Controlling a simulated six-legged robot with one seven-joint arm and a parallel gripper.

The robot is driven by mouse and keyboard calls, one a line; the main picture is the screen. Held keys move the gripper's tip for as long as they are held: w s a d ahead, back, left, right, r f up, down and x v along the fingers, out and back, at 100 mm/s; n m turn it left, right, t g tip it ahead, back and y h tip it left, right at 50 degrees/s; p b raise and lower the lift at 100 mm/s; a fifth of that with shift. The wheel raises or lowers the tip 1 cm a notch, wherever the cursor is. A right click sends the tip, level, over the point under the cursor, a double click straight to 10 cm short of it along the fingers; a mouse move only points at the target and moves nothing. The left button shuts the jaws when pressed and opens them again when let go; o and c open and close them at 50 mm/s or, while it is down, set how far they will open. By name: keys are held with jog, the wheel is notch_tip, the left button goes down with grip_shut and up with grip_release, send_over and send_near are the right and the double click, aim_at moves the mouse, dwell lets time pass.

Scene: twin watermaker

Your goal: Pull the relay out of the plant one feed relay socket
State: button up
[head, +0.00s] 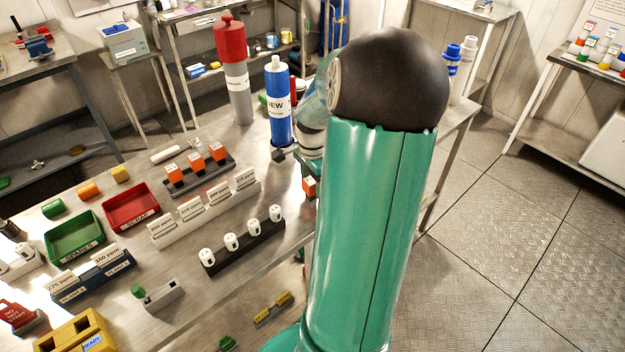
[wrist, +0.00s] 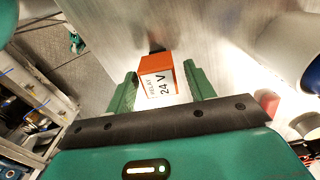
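An orange relay (wrist: 157,78) with a white "24 V RELAY" label is between the two green fingers of my gripper (wrist: 162,92) in the wrist view. The fingers appear to close on its sides. A small dark part shows at its far end; I cannot tell whether this is its pins or a socket. In the head view an orange relay (head: 309,187) shows just left of my arm, near the right side of the bench; my gripper is mostly hidden there. Several more relays are not in my gripper: three orange ones (head: 196,161) stand in a dark rack (head: 215,181).
The steel bench (head: 290,262) also holds a red scrap tray (head: 130,222), a green spares tray (head: 75,250), a black strip with white plugs (head: 243,250) and a white labelled strip (head: 205,222). A blue cylinder (head: 278,115) and a red-capped grey cylinder (head: 237,90) stand at the back.

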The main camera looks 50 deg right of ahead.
jog(key=shift+r, duration=0.1)
notch_tip(320, 180, up, 14)
dwell(0.6)
jog(key=shift+f, duration=0.2)
dwell(0.6)
